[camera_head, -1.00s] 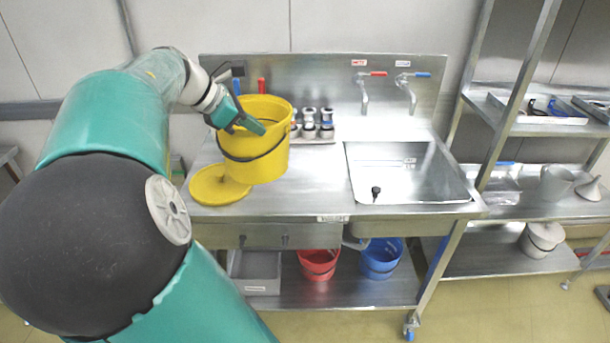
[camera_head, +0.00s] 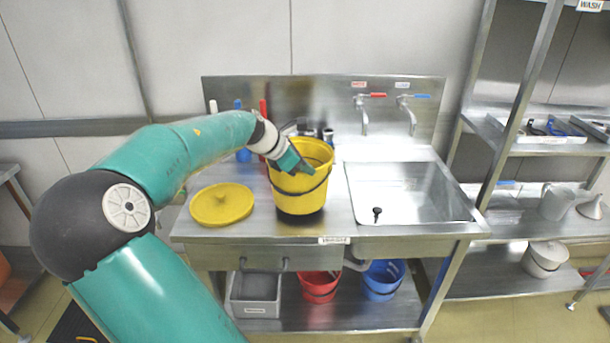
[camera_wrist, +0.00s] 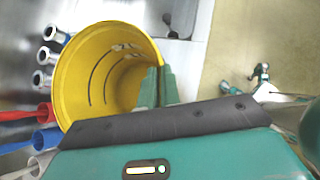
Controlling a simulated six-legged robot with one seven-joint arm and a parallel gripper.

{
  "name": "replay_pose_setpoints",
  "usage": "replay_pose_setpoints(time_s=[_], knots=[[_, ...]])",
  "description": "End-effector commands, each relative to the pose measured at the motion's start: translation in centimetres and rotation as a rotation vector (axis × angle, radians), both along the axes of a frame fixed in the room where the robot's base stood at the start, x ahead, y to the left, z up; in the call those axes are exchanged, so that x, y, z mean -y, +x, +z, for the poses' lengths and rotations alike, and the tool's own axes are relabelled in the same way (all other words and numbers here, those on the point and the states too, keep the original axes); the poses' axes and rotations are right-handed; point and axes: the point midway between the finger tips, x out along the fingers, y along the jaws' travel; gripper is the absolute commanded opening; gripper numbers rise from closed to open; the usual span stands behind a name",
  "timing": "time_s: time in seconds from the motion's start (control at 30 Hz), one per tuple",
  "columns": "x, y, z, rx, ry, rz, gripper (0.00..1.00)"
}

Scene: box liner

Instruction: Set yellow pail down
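The yellow pail (camera_head: 300,190) is upright at the steel counter, between the yellow lid and the sink. Its base appears to be on or very close to the counter; I cannot tell whether it touches. My gripper (camera_head: 303,168) is at the pail's rim, with its fingers closed on the near wall. In the wrist view the pail (camera_wrist: 85,75) opens toward the camera and looks empty inside, and the green fingers (camera_wrist: 157,88) pinch its rim. The round yellow lid (camera_head: 221,204) lies flat on the counter left of the pail.
The sink basin (camera_head: 405,193) is right of the pail. Red, blue and white handles stand behind it, with metal-topped bottles (camera_wrist: 44,56) alongside. A red bucket (camera_head: 320,285), a blue bucket (camera_head: 383,280) and a grey bin (camera_head: 255,294) are on the lower shelf. Bare counter (camera_head: 265,228) lies in front.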

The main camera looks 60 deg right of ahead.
Motion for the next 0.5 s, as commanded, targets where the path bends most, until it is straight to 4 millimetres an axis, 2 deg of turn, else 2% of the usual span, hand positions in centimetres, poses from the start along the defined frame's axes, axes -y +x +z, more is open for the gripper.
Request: replay_pose_setpoints(time_s=[0.1, 0.17, 0.5], knots=[[-0.1, 0.1, -1.9, -0.003, 0.001, 0.001, 0.0], [-0.1, 0.1, -2.4, -0.002, 0.0, 0.001, 0.0], [-0.1, 0.1, -2.8, 0.001, 0.001, 0.002, 0.0]])
